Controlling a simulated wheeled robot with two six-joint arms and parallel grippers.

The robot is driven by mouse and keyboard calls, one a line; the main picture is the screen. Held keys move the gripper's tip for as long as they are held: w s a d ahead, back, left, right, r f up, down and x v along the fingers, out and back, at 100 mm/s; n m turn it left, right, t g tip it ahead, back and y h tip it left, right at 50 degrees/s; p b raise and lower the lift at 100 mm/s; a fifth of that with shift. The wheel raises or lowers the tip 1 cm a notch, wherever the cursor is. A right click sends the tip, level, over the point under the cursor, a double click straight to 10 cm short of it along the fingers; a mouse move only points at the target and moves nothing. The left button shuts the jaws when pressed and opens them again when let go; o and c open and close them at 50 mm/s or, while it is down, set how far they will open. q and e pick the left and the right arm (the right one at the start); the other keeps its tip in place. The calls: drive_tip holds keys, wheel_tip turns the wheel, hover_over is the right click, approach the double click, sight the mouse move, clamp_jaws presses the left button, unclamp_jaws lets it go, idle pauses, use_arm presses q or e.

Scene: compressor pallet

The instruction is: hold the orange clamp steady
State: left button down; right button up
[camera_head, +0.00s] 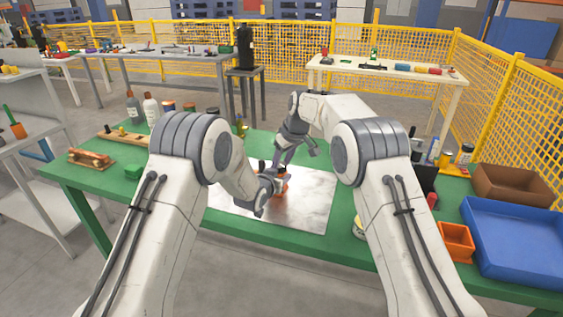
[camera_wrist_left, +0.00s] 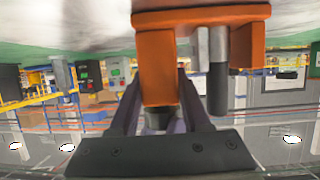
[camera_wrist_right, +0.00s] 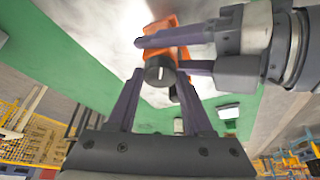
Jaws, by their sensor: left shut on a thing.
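The orange clamp (camera_head: 283,186) stands on the grey metal plate (camera_head: 312,203) on the green table, partly hidden by my grippers in the head view. My left gripper (camera_head: 275,181) is shut on the clamp. In the left wrist view the clamp's orange body (camera_wrist_left: 157,65) sits between the fingers, with a grey and black screw (camera_wrist_left: 217,75) beside it. My right gripper (camera_wrist_right: 161,74) is above the clamp, its fingers apart on either side of a dark round knob (camera_wrist_right: 158,72). Whether they touch the knob is hard to tell.
A blue tray (camera_head: 520,235), a small orange bin (camera_head: 456,238) and a brown box (camera_head: 512,183) are at the right. The plate's front part is bare.

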drive_tip(key=shift+m, duration=0.4)
clamp_jaws()
drive_tip(key=m+t+h, duration=0.1)
drive_tip(key=m, duration=0.2)
drive_tip(key=shift+a, duration=0.15)
drive_tip(key=m+h, duration=0.2)
drive_tip(key=m, duration=0.2)
drive_tip(key=shift+a, duration=0.1)
drive_tip(key=m+h, duration=0.1)
drive_tip(key=m, duration=0.3)
drive_tip(key=shift+a, duration=0.1)
drive_tip(key=shift+w+m+g+h, duration=0.1)
drive_tip(key=shift+m+g+h, duration=0.5)
drive_tip(key=shift+m, duration=1.2)
drive_tip(key=o, duration=1.3)
unclamp_jaws()
drive_tip(key=shift+h, duration=0.3)
